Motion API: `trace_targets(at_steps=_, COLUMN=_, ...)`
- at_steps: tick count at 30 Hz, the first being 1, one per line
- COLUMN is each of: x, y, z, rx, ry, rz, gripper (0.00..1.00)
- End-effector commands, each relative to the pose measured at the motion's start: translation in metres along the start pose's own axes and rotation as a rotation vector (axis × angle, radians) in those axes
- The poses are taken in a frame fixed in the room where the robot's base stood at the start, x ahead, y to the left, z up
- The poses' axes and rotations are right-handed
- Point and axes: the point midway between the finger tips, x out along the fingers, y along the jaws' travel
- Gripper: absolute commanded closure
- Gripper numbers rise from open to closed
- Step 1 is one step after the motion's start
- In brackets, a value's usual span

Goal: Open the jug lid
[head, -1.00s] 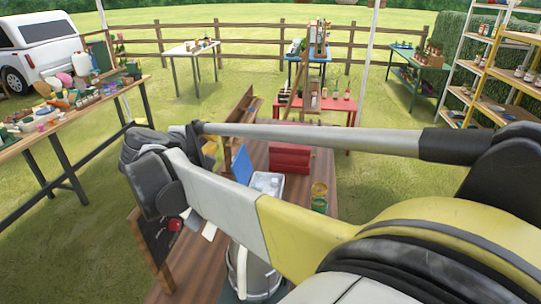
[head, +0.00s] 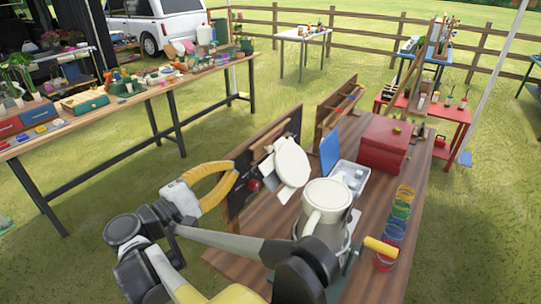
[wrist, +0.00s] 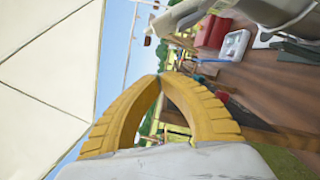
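A jug (head: 335,232) with a pale grey body stands on the near part of the wooden table. A cream lid (head: 328,192) covers its top, and a cream handle (head: 311,222) runs down its near side. My gripper (head: 237,169) is to the left of the jug, apart from it, beside the dark board. In the wrist view its two yellow ridged fingers (wrist: 162,80) meet at the tips with nothing between them. Pale curved shapes at the top right of that view may be the jug, but I cannot tell. My arm hides the jug's lower left.
Pale oval pieces (head: 292,162) stand between the dark board (head: 250,176) and the jug. A yellow grip (head: 381,247) and stacked coloured rings (head: 400,215) are right of it. A red box (head: 384,146) and white tray (head: 349,176) stand behind. Grass lies left of the table.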

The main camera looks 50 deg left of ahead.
Motion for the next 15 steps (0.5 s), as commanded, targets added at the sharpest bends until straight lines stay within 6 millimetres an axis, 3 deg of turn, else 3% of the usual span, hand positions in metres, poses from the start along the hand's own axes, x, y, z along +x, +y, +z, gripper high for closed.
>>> trace_targets(at_steps=12, x=0.088, y=-0.003, z=0.000, rx=-0.002, ry=-0.001, rz=-0.003, gripper=1.00)
trace_targets(at_steps=15, x=0.091, y=-0.002, z=0.015, rx=-0.002, ry=0.002, rz=-0.002, gripper=1.00)
